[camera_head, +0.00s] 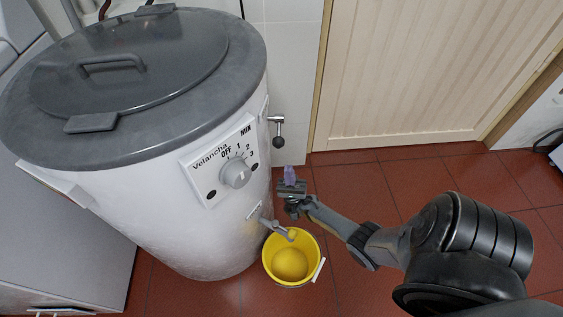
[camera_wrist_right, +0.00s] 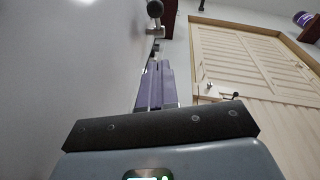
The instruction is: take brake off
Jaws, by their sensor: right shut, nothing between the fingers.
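The brake appears to be the short metal lever with a dark round knob (camera_head: 279,142) on the right side of the white washer drum (camera_head: 190,235). The knob hangs at the lower end of the lever. My right gripper (camera_head: 290,173) is shut and empty, with its purple fingers pointing up just below the knob and apart from it. In the right wrist view the shut purple fingers (camera_wrist_right: 155,84) point toward a dark knob (camera_wrist_right: 155,8) on a rod at the top. The drum wall is close on the left there. My left gripper is not in view.
A yellow bucket (camera_head: 310,271) stands on the red tile floor under the drum's tap (camera_head: 275,226). A dial (camera_head: 236,173) is on the front panel. A cream louvred door (camera_head: 430,70) is behind.

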